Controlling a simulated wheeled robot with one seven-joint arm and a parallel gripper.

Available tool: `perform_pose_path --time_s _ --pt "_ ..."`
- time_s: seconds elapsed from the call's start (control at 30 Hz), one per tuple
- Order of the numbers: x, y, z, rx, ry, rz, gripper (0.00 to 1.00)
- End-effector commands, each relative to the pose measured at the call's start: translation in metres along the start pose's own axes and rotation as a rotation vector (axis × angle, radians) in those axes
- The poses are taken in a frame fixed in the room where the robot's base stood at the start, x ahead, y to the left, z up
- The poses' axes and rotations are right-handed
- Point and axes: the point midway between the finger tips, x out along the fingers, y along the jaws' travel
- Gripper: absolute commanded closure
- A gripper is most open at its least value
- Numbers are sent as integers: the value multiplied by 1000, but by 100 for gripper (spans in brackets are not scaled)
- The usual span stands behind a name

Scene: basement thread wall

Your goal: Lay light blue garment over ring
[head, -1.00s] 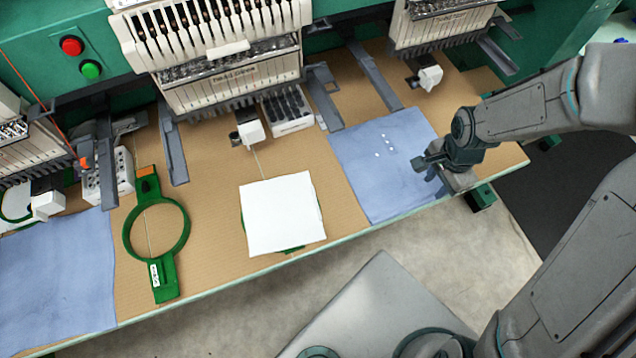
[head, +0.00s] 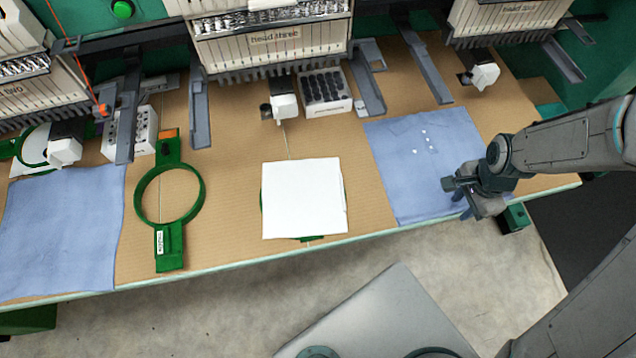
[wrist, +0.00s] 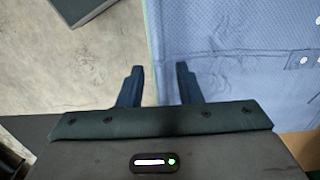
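One light blue garment (head: 420,165) lies flat at the right of the table, with several small white spots on it. It also fills the right of the wrist view (wrist: 230,50). Another light blue garment (head: 62,235) lies at the far left. A bare green ring (head: 140,205) with a handle lies flat on the table, right of the left garment. A second green ring (head: 345,192) is mostly hidden under a white sheet (head: 303,198). My gripper (head: 455,196) is over the right garment's lower right part, by the table's front edge. In the wrist view (wrist: 159,84) its fingers are apart, with nothing visibly held.
Green embroidery machines with white heads (head: 275,50) and grey arms (head: 427,72) overhang the back of the tan table (head: 225,215). A black-topped white box (head: 325,93) stands below the middle head. Bare table shows between the left ring and the white sheet.

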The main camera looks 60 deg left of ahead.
Motion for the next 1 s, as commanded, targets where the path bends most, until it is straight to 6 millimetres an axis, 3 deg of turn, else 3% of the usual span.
perform_pose_path --time_s 0.07,0.17,0.47,1.0 --pt "0 0 0 0 0 0 74" --pt "0 0 0 0 0 0 100" --pt "-6 0 0 0 1 -1 100" --pt "-49 0 0 1 1 -2 100"
